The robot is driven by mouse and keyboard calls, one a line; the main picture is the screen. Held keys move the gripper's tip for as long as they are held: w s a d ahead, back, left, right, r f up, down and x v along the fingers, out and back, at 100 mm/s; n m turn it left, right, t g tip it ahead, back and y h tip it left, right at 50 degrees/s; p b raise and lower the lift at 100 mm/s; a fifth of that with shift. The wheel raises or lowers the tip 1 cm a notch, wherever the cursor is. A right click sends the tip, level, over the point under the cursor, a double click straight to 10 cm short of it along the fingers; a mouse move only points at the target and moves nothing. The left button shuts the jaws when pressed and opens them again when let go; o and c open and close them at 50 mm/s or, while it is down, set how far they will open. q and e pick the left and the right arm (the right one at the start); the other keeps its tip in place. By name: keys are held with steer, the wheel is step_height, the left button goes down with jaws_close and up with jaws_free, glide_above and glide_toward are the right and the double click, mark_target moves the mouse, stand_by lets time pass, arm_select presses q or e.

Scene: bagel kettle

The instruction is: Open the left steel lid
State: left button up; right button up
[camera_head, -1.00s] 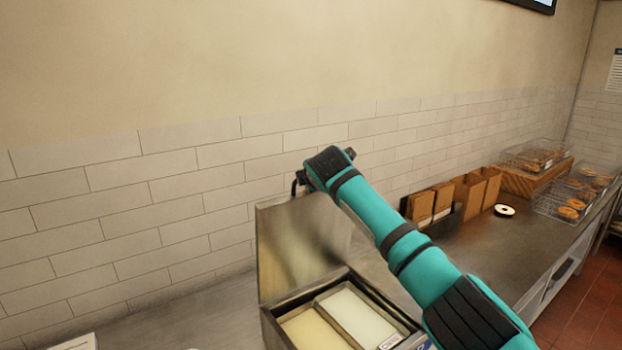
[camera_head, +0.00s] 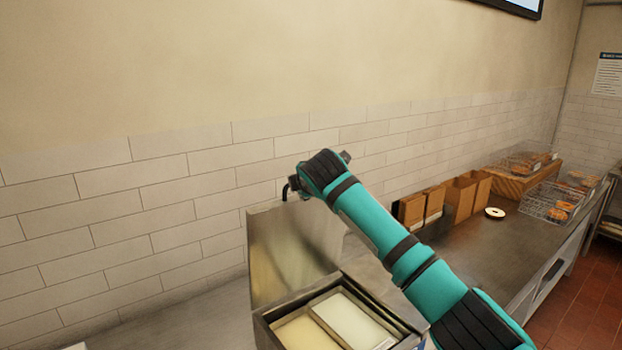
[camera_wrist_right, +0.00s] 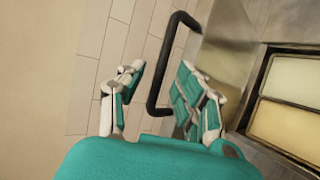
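The steel lid (camera_head: 290,242) stands raised, about upright, at the back of a steel container (camera_head: 262,325). Two pale-filled compartments show inside it. The lid's black bar handle (camera_head: 285,192) is at its top edge; it also shows in the right wrist view (camera_wrist_right: 157,75). My right arm reaches in from the right, its wrist above the lid. My right gripper (camera_wrist_right: 162,85) is open, its fingers apart on either side of the handle without visibly clamping it. The lid's steel face also shows in the right wrist view (camera_wrist_right: 232,45). My left gripper is out of view.
The tiled wall (camera_head: 90,225) is close behind the lid. To the right on the steel counter (camera_head: 470,255) are brown boxes (camera_head: 460,198), a white ring-shaped item (camera_head: 495,213) and wire baskets (camera_head: 550,203) of bagels. The counter left of the container is mostly clear.

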steer(key=v, duration=0.9)
steer(key=shift+s, duration=0.2)
steer(key=shift+d+r, duration=0.1)
